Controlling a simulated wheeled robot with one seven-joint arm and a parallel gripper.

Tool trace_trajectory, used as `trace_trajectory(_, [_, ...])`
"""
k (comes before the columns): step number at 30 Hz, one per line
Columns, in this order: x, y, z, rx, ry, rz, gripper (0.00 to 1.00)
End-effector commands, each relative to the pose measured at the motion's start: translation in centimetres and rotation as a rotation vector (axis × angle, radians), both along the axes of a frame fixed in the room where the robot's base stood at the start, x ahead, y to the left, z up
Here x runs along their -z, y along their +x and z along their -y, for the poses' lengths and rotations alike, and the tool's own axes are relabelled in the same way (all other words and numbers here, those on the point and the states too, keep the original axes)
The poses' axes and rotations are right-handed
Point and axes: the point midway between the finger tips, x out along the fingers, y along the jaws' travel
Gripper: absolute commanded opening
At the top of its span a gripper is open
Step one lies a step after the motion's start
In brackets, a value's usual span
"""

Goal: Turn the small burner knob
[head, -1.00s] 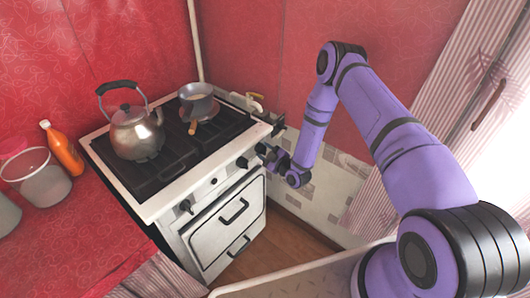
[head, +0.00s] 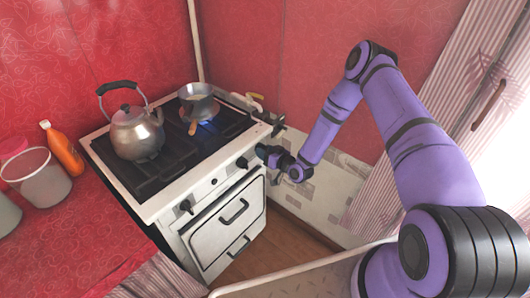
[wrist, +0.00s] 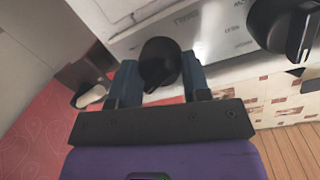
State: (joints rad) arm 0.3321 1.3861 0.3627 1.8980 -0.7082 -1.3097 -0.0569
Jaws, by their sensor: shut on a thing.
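The small burner knob (wrist: 160,62) is a black round knob on the stove's pale front panel. In the wrist view it sits between the two fingers of my gripper (wrist: 160,82), which is shut on it. In the head view my gripper (head: 267,153) is at the right end of the stove front and hides this knob. A blue flame (head: 207,125) burns on the right side of the stove (head: 150,210), beside the small pan (head: 198,100).
Another black knob (wrist: 285,27) is beside the gripped one; more knobs (head: 186,206) line the stove front. A kettle (head: 137,133) stands on the left of the cooktop. An orange bottle (head: 63,150) and a bucket (head: 36,178) stand on the red counter (head: 85,235).

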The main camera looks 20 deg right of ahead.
Motion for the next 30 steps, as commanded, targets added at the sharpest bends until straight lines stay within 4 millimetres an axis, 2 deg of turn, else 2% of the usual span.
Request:
trace_trajectory(15, [-0.03,0.08,0.15,0.002,0.321,-0.216,0.2])
trace_trajectory(30, [-0.07,0.11,0.12,0.001,0.406,-0.273,0.2])
